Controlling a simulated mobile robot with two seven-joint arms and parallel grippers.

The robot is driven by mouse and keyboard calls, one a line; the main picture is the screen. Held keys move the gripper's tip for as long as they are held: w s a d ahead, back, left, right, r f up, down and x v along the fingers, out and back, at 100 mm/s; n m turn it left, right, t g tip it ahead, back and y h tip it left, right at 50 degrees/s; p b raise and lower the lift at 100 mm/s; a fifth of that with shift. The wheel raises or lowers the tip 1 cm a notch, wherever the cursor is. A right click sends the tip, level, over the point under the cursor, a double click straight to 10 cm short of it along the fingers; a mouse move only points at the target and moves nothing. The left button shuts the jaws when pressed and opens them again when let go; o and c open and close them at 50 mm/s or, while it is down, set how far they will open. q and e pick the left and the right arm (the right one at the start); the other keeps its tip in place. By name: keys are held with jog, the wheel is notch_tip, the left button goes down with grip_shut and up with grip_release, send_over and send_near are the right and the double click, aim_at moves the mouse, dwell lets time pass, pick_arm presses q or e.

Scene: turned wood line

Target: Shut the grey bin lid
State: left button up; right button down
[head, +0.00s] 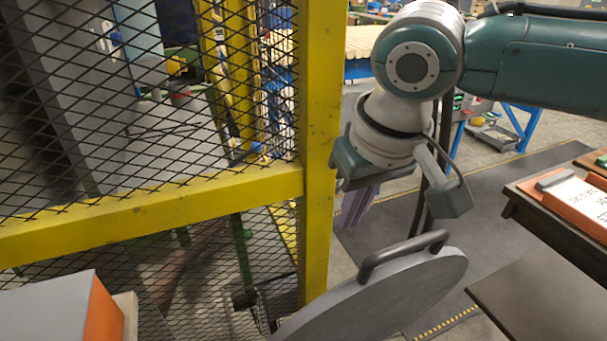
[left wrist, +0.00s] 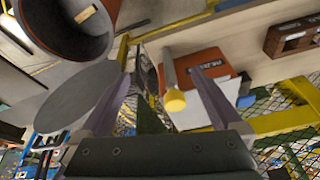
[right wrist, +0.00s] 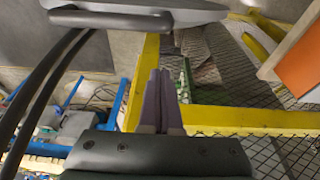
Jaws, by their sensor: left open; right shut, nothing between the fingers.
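The grey bin lid (head: 385,295) stands tilted up at the bottom of the head view, its dark bar handle (head: 400,252) on top. In the left wrist view the lid (left wrist: 75,102) stands raised beside the open round bin (left wrist: 32,38), which has things inside. My right gripper (head: 352,218) is shut and empty, pointing down just behind and left of the handle, seemingly apart from it. In the right wrist view its fingers (right wrist: 160,85) are together below the lid edge (right wrist: 190,12). My left gripper (left wrist: 162,74) is open, with nothing clearly held; the head view does not show it.
A yellow post (head: 318,150) and rail with black mesh stand left of the lid. A white and orange box (head: 60,310) is at lower left. A yellow-tipped rod (left wrist: 173,85) lies between my left fingers' lines.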

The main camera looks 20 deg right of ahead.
jog(key=s, duration=0.1)
jog(key=s+p, duration=0.2)
jog(key=shift+s+d+f, duration=0.15)
jog(key=shift+s+f, duration=0.05)
jog(key=shift+f, duration=0.1)
jog(key=shift+s+f, duration=0.1)
